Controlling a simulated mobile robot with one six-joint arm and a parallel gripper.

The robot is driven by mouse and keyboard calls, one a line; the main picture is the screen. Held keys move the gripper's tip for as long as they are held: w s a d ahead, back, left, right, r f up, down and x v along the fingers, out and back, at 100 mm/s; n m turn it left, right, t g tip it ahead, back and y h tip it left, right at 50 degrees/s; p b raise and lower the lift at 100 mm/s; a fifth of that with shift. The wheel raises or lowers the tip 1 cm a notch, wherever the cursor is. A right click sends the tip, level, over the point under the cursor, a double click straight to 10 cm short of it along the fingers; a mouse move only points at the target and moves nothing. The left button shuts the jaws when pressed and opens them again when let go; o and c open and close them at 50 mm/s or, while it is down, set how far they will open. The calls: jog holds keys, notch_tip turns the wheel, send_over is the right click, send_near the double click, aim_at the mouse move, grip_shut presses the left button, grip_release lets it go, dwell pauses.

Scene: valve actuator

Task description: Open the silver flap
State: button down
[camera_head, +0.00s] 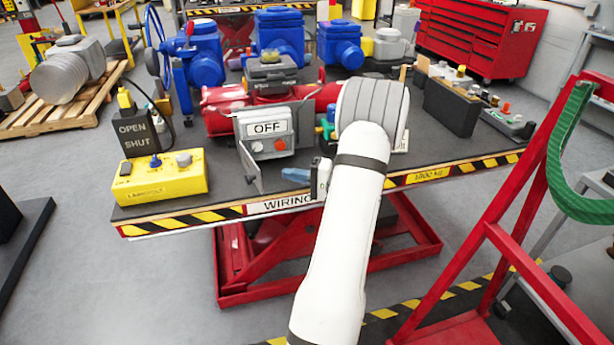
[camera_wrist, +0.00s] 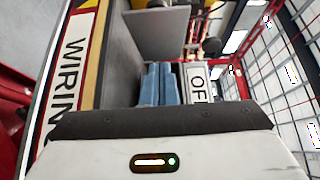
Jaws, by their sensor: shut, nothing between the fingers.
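The grey control box (camera_head: 268,135) with the OFF label and a red button stands at the table's front middle, before a red actuator. The silver flap (camera_head: 249,167) is a thin grey plate at the box's lower left, standing out toward the table's front edge. In the wrist view the flap (camera_wrist: 157,35) stands upright beyond my fingers, and the box's OFF label (camera_wrist: 198,84) is at their right. My gripper (camera_head: 294,175), with blue fingers, is shut and empty, right of the flap and apart from it. The fingers also show in the wrist view (camera_wrist: 159,85).
A yellow control box (camera_head: 160,180) and a black OPEN/SHUT sign (camera_head: 132,132) are on the table's left. Blue actuators (camera_head: 280,38) stand behind. A dark block (camera_head: 452,107) is at the right. A red frame (camera_head: 510,215) rises at the front right. Bare tabletop lies around my fingers.

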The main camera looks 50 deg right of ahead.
jog(key=w+a, duration=0.2)
jog(key=a, duration=0.1)
jog(key=w+a+p, duration=0.1)
jog(key=a, duration=0.1)
jog(key=shift+w, duration=0.15)
